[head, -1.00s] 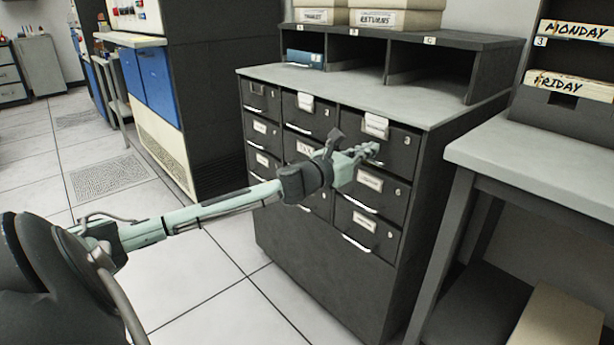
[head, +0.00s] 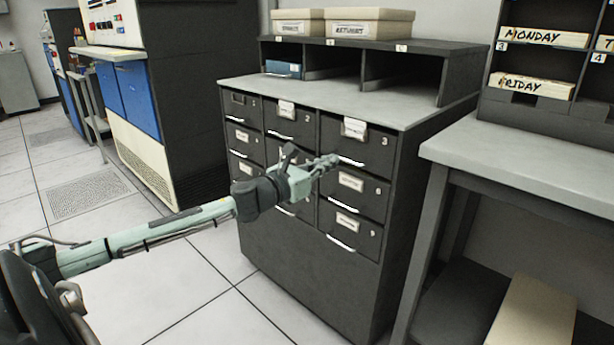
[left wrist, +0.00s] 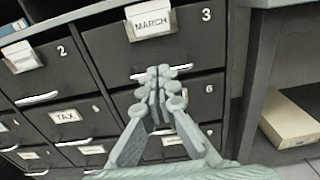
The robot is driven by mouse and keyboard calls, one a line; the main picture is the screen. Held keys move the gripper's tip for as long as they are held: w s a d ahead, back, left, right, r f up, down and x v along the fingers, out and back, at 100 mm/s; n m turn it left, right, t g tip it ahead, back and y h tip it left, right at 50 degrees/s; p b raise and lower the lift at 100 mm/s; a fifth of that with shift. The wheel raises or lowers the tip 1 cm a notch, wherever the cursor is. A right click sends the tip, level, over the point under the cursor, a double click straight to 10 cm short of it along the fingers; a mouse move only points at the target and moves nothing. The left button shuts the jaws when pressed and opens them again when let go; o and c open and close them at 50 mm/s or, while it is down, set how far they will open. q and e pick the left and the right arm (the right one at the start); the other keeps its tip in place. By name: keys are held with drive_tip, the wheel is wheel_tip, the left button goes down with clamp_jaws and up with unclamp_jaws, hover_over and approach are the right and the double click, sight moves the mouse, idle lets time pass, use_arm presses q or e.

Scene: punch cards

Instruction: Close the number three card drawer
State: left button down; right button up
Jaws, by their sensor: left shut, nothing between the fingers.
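The number three card drawer (head: 370,150) is in the top row at the right of the dark cabinet. It has a MARCH label and a light handle, and its front looks about flush with its neighbours. In the left wrist view the drawer (left wrist: 190,38) fills the top middle. My left gripper (head: 332,160) is shut and empty, its tips in front of the drawer's lower part near the handle. In the left wrist view the gripper's tips (left wrist: 163,82) overlap the handle; I cannot tell whether they touch. My right gripper is not in view.
Drawer two (head: 290,121) is left of it and drawer six (head: 357,190) below. An open-fronted shelf (head: 420,45) with two boxes stands on the cabinet. A grey table (head: 530,160) is close on the right. Tiled floor (head: 190,290) is clear at the front left.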

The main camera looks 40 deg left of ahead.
use_arm(q)
drive_tip(key=s, duration=0.6)
drive_tip(key=shift+s+a, duration=0.2)
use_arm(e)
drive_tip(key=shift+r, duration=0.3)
use_arm(q)
drive_tip(key=shift+r, duration=0.1)
drive_tip(key=s+a+f+n+g+y+p, duration=0.1)
drive_tip(key=s+f+n+g+y, duration=0.4)
drive_tip(key=f+n, duration=0.65)
drive_tip(key=s+a+f+n+g+y+p, duration=0.1)
drive_tip(key=s+f+n+g+y, duration=0.1)
drive_tip(key=s+f+n, duration=0.7)
drive_tip(key=s+d+f+n+g+h, duration=0.2)
drive_tip(key=s+d+f+n+g, duration=0.2)
drive_tip(key=s+d+f+n, duration=0.2)
drive_tip(key=s+d+f+n+g+h, duration=0.1)
drive_tip(key=s+d+f+n+g, duration=0.2)
drive_tip(key=s+d+f+n, duration=0.4)
drive_tip(key=d+f+n, duration=0.2)
drive_tip(key=d+f, duration=0.2)
drive_tip(key=shift+d+g+h+p, duration=0.2)
drive_tip(key=shift+g+h+p, duration=0.2)
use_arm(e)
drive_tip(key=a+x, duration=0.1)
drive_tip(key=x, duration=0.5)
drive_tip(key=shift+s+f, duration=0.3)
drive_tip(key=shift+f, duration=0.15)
